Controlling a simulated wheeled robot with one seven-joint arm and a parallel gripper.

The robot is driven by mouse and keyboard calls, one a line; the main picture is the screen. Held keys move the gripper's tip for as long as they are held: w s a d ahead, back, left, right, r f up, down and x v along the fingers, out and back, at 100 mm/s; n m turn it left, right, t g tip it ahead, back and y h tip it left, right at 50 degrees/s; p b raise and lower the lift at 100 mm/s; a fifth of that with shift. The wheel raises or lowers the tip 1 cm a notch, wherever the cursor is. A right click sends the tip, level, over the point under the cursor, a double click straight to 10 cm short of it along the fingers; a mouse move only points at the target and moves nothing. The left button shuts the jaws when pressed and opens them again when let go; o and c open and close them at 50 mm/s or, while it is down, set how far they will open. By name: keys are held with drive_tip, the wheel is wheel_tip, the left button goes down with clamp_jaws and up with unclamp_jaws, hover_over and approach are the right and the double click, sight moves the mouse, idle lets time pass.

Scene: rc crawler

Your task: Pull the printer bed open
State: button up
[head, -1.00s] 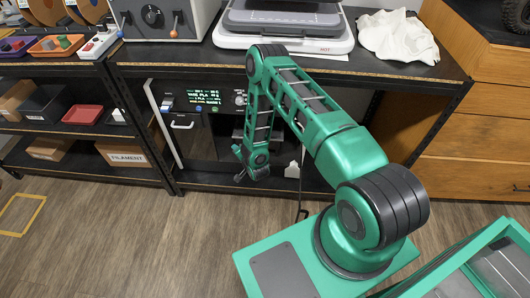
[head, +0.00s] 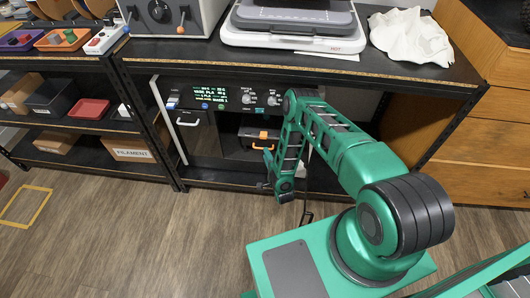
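The printer (head: 215,104) stands on the lower shelf under the black bench, with a lit green display and knobs along its top front. Its bed (head: 257,132) shows inside the dark opening as a dark block with an orange part (head: 263,135) at its front. My gripper (head: 266,185) hangs low in front of the printer's right side, below and apart from the orange part. Its fingers are small and dark here, so I cannot tell whether they are open or shut. My arm covers the printer's right end.
The bench top (head: 200,50) overhangs the printer. A black shelf post (head: 150,125) stands left of it. Wooden drawers (head: 480,145) stand at the right. The floor in front is clear.

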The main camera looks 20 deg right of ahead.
drive_tip(key=shift+w+f, duration=0.2)
drive_tip(key=shift+w, duration=0.75)
drive_tip(key=shift+w+f, duration=0.15)
drive_tip(key=shift+w, duration=0.8)
clamp_jaws()
